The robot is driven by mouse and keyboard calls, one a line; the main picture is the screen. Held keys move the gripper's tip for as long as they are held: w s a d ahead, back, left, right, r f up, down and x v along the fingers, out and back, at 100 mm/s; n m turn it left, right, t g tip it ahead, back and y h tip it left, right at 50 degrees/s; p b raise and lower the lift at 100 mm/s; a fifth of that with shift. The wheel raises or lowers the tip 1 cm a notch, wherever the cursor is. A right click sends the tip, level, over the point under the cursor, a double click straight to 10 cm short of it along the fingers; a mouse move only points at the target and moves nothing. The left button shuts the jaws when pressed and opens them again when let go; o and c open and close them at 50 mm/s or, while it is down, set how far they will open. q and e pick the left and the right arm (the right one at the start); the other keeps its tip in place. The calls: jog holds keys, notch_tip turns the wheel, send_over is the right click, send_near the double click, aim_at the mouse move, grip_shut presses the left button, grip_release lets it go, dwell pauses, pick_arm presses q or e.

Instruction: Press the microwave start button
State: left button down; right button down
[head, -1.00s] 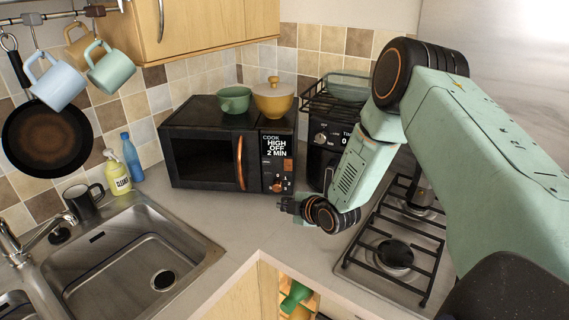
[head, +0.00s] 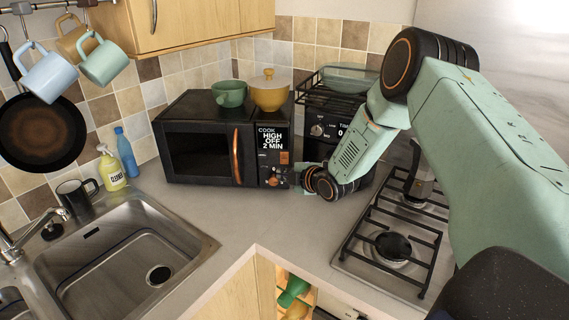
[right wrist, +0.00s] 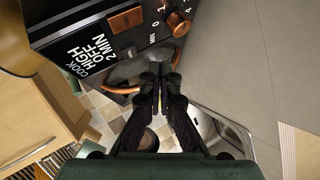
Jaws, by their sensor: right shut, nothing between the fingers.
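The black microwave (head: 205,108) stands on the counter with its door closed. Its control panel, right of the copper handle (head: 236,158), reads "COOK HIGH OFF 2 MIN". A copper rectangular button (head: 284,158) sits below that text, with a copper dial lower down. In the right wrist view the button (right wrist: 126,18) and dial (right wrist: 178,22) show at the top. My right gripper (head: 292,178) is at the panel's lower right, below the button. Its fingers (right wrist: 160,76) are shut and empty. I cannot tell whether they touch the panel. My left gripper is not in view.
A green bowl (head: 229,94) and a yellow lidded pot (head: 270,93) stand on the microwave. A black oven (head: 320,130) with a rack is close on the right. The gas hob (head: 390,246) lies below my right arm. Counter in front of the microwave is clear.

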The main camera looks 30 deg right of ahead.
aim_at(284, 158)
jog(key=w+d+b, duration=0.1)
jog(key=w, duration=0.1)
jog(key=w+d+b, duration=0.2)
jog(key=shift+w+d, duration=0.1)
jog(key=shift+d, duration=0.1)
jog(key=shift+w+a, duration=0.1)
jog(key=shift+a, duration=0.15)
jog(key=shift+d+f, duration=0.1)
jog(key=shift+d, duration=0.15)
dwell(0.3)
jog(key=shift+a, duration=0.2)
jog(key=shift+d, duration=0.15)
jog(key=shift+d, duration=0.1)
jog(key=shift+w+b, duration=0.3)
